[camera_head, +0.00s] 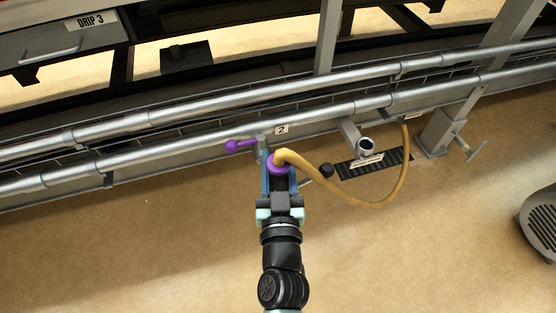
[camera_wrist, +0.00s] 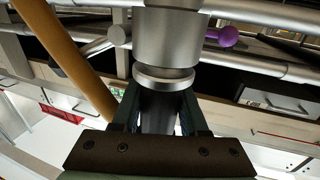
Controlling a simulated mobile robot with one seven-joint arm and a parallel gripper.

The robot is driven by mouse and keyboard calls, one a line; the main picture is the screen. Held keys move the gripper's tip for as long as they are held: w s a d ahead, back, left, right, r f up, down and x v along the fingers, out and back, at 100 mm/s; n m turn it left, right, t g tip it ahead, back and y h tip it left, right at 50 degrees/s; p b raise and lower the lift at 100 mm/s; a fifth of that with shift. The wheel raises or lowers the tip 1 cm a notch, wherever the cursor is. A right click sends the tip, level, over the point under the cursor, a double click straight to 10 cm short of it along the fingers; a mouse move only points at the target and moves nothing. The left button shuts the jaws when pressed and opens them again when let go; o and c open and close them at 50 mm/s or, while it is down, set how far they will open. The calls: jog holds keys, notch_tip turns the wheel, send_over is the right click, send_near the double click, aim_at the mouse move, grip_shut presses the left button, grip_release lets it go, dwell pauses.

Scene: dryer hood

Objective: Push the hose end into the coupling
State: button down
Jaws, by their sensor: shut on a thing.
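The tan hose (camera_head: 327,182) bends down at its end into a purple ring (camera_head: 275,168) at my gripper (camera_head: 279,178). My gripper is shut on the hose end, with blue fingers on either side. In the wrist view the fingers (camera_wrist: 160,112) close around a dark part below a grey metal cylinder (camera_wrist: 170,38); the hose (camera_wrist: 75,55) runs past on the left. A grey fitting with a purple lever (camera_head: 240,145) stands just behind the ring, below the label 2 (camera_head: 281,130). I cannot tell whether the hose end sits in the coupling.
Two long metal rails (camera_head: 230,117) cross behind the gripper. The hose loops up to the lower rail. The tan floor in front is mostly clear.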

jog(key=shift+f, duration=0.45)
jog(key=shift+c, duration=1.8)
grip_release()
jog(key=shift+r, duration=0.1)
jog(key=shift+s, duration=0.15)
jog(key=s, duration=1.2)
jog(key=shift+s+d, duration=0.35)
